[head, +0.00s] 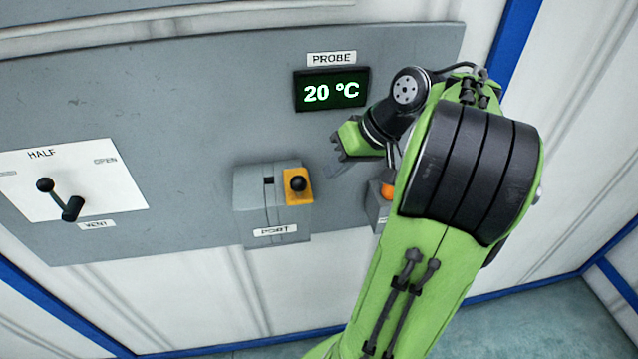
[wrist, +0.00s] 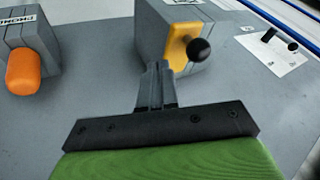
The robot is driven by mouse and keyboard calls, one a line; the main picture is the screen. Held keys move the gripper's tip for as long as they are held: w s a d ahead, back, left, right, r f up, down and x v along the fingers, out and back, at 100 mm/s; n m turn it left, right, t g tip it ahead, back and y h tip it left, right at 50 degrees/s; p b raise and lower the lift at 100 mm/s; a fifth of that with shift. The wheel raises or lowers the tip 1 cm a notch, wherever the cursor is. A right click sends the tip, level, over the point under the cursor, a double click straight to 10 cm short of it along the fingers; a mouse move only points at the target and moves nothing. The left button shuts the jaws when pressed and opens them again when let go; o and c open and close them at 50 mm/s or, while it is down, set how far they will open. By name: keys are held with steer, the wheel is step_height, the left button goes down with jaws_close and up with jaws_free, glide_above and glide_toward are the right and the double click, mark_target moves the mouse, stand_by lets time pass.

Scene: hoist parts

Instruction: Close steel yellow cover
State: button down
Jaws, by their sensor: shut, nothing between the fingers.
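The yellow cover (head: 298,187) is a small yellow plate with a black ball knob (head: 298,184). It sits at the right side of the grey box labelled PORT (head: 265,190) on the grey wall panel. In the wrist view the yellow cover (wrist: 182,42) stands on the end face of the grey box, with the black knob (wrist: 198,50) sticking out. My gripper (head: 337,145) is to the upper right of the cover in the head view. In the wrist view its shut, empty fingers (wrist: 156,75) point toward the box just below the cover; whether they touch is unclear.
A PROBE display (head: 331,90) reading 20 °C is above. An orange part (head: 387,189) on another grey box is to the right, partly behind my arm; it also shows in the wrist view (wrist: 23,72). A lever plate (head: 110,190) is at the left.

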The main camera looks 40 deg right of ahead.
mark_target(297, 178)
steer(key=a, duration=0.1)
steer(key=w+a, duration=0.1)
steer(key=shift+w+a+f, duration=0.1)
steer(key=shift+w+a, duration=0.05)
steer(key=shift+a, duration=0.25)
steer(key=shift+a, duration=0.1)
